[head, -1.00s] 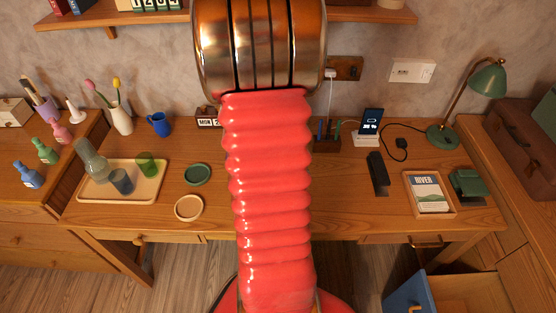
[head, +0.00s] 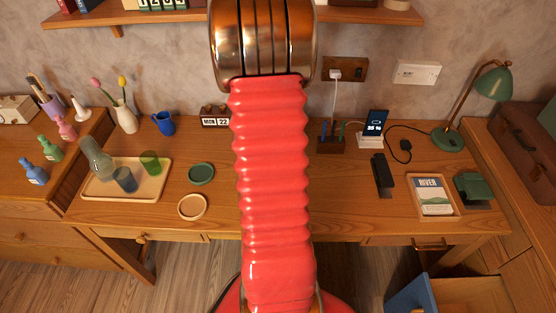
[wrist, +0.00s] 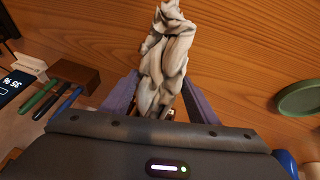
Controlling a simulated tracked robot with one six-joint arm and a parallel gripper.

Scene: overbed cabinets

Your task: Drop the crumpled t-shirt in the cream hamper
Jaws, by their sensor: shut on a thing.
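In the wrist view a crumpled cream-white cloth, the t-shirt (wrist: 168,55), is held between the two dark purple-grey fingers of my gripper (wrist: 158,95). My gripper is shut on it. The shirt sticks out beyond the fingers in loose folds, with the wooden desktop behind it. In the head view my red ribbed arm hides the gripper and the shirt. I see no cream hamper in either view.
The desk (head: 340,205) holds a tray with glasses (head: 150,193), a green coaster (head: 200,173), a pen holder (head: 330,145), a phone on its stand (head: 374,125), a boxed book (head: 431,195) and a green lamp (head: 495,85). A drawer (head: 470,295) stands open at lower right.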

